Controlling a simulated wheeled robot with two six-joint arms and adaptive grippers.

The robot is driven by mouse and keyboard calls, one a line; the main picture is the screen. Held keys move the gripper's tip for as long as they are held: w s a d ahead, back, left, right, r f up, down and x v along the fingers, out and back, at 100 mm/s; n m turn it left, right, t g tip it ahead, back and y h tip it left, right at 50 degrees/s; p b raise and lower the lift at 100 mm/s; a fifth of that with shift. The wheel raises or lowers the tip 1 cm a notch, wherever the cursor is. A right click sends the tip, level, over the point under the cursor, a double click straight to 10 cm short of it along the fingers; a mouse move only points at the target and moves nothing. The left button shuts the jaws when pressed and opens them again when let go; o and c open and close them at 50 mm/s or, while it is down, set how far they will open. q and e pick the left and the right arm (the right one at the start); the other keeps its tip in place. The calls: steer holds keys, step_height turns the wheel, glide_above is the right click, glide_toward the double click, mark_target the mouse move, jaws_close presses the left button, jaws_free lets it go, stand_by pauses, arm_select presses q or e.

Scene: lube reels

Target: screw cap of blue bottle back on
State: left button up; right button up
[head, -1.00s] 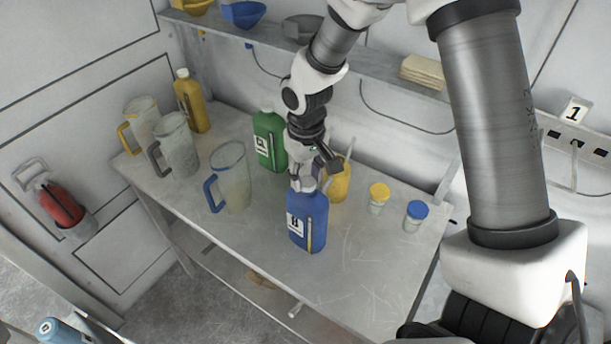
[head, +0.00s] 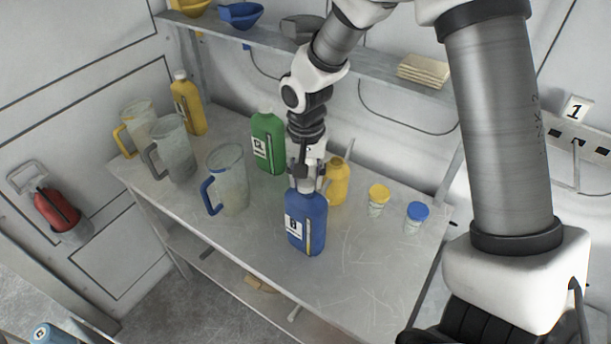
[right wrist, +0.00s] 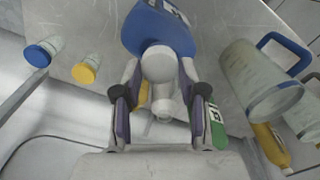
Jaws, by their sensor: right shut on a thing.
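The blue bottle (head: 304,232) stands upright near the front edge of the table, its label facing forward. Its pale cap (right wrist: 158,62) sits at the bottle's top in the right wrist view. My right gripper (head: 304,182) comes down from above and is shut on this cap, one finger on each side. In the right wrist view the gripper (right wrist: 160,88) has the cap between its dark pads, with the blue bottle (right wrist: 160,30) beyond. The cap's thread is hidden. My left gripper is not in view.
A green bottle (head: 268,145) and a small yellow bottle (head: 337,182) stand close behind. A blue-handled jug (head: 230,182) is to the left. Two small jars, yellow-lidded (head: 378,200) and blue-lidded (head: 416,217), stand right. The table's front right is clear.

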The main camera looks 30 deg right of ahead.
steer(key=shift+f+m, duration=0.2)
steer(key=shift+m, duration=0.8)
steer(key=shift+s+m+b, duration=0.1)
steer(key=shift+m+b, duration=0.25)
steer(key=shift+m, duration=0.25)
steer(key=shift+r, duration=0.15)
steer(key=shift+m, duration=0.4)
steer(key=shift+m+b, duration=0.4)
steer(key=shift+m, duration=0.8)
steer(key=o, duration=1.2)
